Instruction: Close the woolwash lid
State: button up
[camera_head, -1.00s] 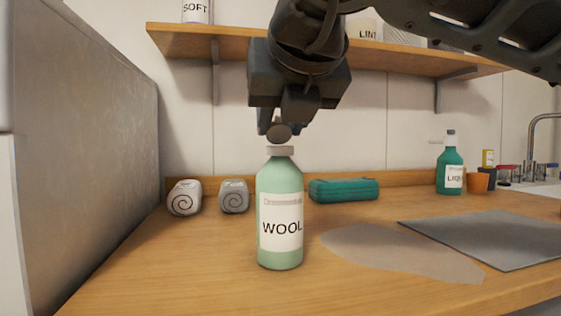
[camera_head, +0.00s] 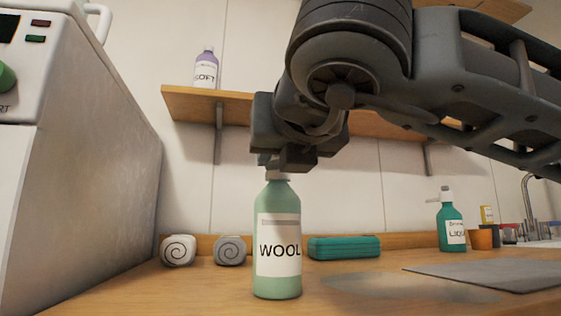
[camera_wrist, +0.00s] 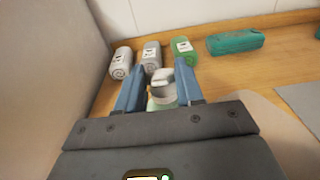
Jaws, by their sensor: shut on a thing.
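The woolwash bottle (camera_head: 278,245) is light green with a white WOOL label and stands upright on the wooden counter. Its greyish cap (camera_head: 277,175) shows just below my gripper (camera_head: 272,163), which is right over the bottle's top. In the wrist view, my gripper (camera_wrist: 160,92) has its two blue fingers on either side of the pale lid (camera_wrist: 162,76), shut on it. The bottle's green shoulder shows beneath. The fingers hide much of the lid in the head view, so its exact angle is unclear.
Rolled towels (camera_head: 178,250) and a teal case (camera_head: 344,247) lie behind the bottle. A grey machine (camera_head: 85,170) stands at the left. A green LIQUID bottle (camera_head: 451,225) and a grey mat (camera_head: 490,275) are at the right. A shelf (camera_head: 190,105) runs above.

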jog(key=shift+f, duration=0.25)
jog(key=o, duration=1.1)
jog(key=shift+r, duration=0.15)
jog(key=shift+c, duration=0.2)
jog(key=p+v, duration=0.1)
jog(key=v, duration=0.6)
jog(key=shift+s, duration=0.45)
jog(key=shift+d, duration=0.1)
